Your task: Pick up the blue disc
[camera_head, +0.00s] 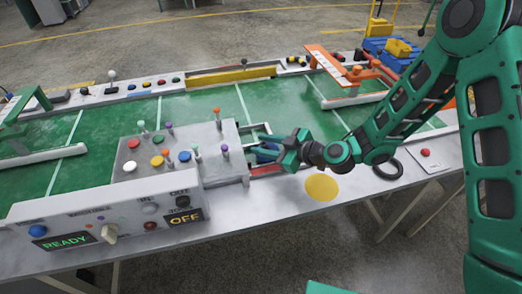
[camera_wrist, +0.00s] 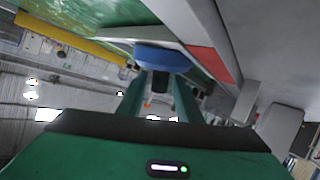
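A blue disc (camera_wrist: 162,59) is in front of my gripper in the wrist view, at the far ends of the two green fingers. The disc overlaps the fingertips there, so contact cannot be told. In the head view my gripper (camera_head: 284,149) is low at the small tray (camera_head: 258,130) on the right end of the grey control box, with its fingers apart. The disc at the gripper is mostly hidden there; a little blue shows beside the fingers. A blue button (camera_head: 184,156) is also on the box top.
The grey control box (camera_head: 150,205) carries coloured buttons and upright levers beside my gripper. A yellow disc (camera_head: 321,187) and a black ring (camera_head: 388,169) lie on the bench to the right. A red patch (camera_wrist: 208,62) is beside the blue disc.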

